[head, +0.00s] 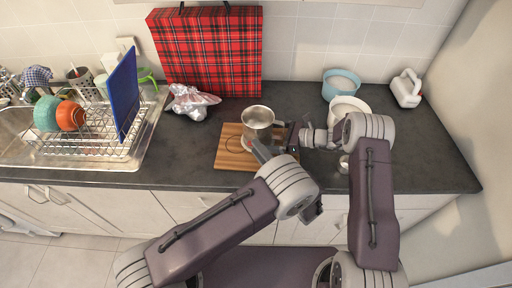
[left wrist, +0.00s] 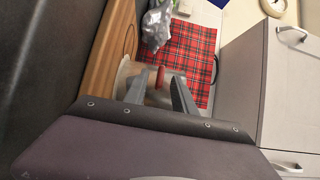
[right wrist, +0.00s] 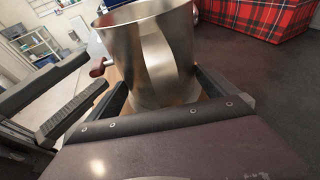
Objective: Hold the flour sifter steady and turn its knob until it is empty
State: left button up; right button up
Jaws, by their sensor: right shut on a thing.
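The flour sifter (head: 257,117) is a shiny metal cup, upright over a wooden board (head: 228,160). My right gripper (head: 287,130) is shut on its right side; in the right wrist view, the metal body (right wrist: 150,55) with a curved band fills the space between the fingers. The red knob (right wrist: 97,72) sticks out on a thin crank at the sifter's side. In the left wrist view, the knob (left wrist: 160,77) shows between the spread fingers of my left gripper (left wrist: 158,85). That gripper is open, in front of the sifter. The sifter's contents cannot be made out.
A red tartan bag (head: 208,55) stands behind, with a crumpled silvery bag (head: 190,102) beside it. A dish rack (head: 90,140) with a blue board (head: 123,95) is at left. Bowls (head: 341,83) and a white jug (head: 406,88) stand at right. The dark counter (head: 425,155) is clear at far right.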

pick_arm(q)
jog(key=v, duration=0.6)
jog(key=shift+s+d, duration=0.1)
pick_arm(e)
jog(key=o, duration=0.6)
jog(key=shift+d, duration=0.1)
jog(key=v, duration=1.2)
